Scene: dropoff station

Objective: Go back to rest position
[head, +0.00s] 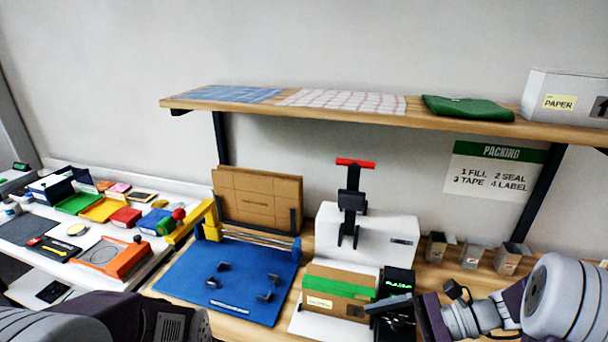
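My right arm comes in from the lower right. Its gripper (388,303) is at the bottom centre-right, just beside the cardboard box with green tape (337,291). Only a dark finger shows clearly, so I cannot tell its opening or whether it touches the box. The box sits on the white base of a machine with a red-topped handle (354,163). My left arm crosses the bottom left corner; its gripper is out of view below the frame.
A blue mat (190,273) with small dark fixtures lies left of the box. A dark device with a green display (398,280) is close to my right gripper. Small bins (472,256) stand behind my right arm. A wooden shelf (440,118) overhangs the bench. Coloured items crowd the left table.

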